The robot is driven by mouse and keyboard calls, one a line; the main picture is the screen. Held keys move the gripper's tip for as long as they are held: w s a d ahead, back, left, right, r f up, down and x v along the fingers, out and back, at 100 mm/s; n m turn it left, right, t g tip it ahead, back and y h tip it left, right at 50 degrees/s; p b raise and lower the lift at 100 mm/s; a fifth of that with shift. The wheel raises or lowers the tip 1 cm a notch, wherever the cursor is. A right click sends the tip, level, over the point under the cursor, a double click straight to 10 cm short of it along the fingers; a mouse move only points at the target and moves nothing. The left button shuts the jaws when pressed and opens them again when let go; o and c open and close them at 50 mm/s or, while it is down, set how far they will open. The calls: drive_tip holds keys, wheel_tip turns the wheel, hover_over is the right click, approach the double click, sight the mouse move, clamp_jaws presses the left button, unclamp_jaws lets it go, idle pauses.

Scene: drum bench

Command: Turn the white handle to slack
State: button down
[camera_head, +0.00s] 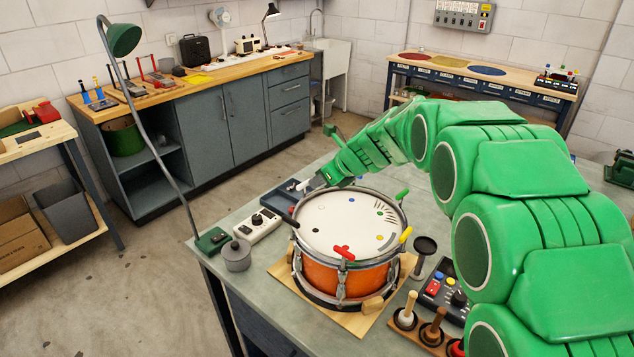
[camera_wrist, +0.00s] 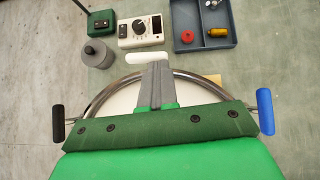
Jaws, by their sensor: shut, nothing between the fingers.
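The white handle (camera_wrist: 146,57) is a short rounded bar at the drum's far rim in the wrist view, lying roughly crosswise. In the head view a small pale piece at the drum's back left, beside my gripper (camera_head: 322,183), is likely the same handle. In the wrist view my gripper (camera_wrist: 157,66) is shut and empty, its grey fingertips close to the handle's near side. I cannot tell whether they touch it. The drum (camera_head: 345,277) has an orange shell and a white head, and stands upright on a wooden board (camera_head: 283,273).
Other rim handles are black (camera_wrist: 57,122), blue (camera_wrist: 265,110), red (camera_head: 343,252), yellow (camera_head: 406,235) and green (camera_head: 402,195). Past the rim lie a grey pot (camera_head: 237,256), a white dial box (camera_head: 251,226), a green box (camera_head: 211,240) and a tray (camera_wrist: 205,47).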

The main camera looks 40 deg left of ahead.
drive_tip(key=n+g, duration=0.1)
drive_tip(key=n, duration=0.1)
drive_tip(key=w+n+g, duration=0.1)
drive_tip(key=shift+a+f+g, duration=0.1)
drive_tip(key=shift+a+g, duration=0.2)
drive_tip(key=shift+w+a+n+g+h, duration=0.2)
drive_tip(key=shift+n+g+h, duration=0.3)
drive_tip(key=shift+n, duration=0.35)
drive_tip(key=shift+w+a+n+g+h, duration=0.1)
drive_tip(key=shift+a+n+g+h, duration=0.2)
drive_tip(key=shift+n+g, duration=0.45)
drive_tip(key=shift+n, duration=0.3)
drive_tip(key=shift+w+a, duration=0.1)
drive_tip(key=shift+a, duration=0.1)
drive_tip(key=a, duration=0.3)
drive_tip(key=shift+a, duration=0.2)
idle(0.5)
idle(0.4)
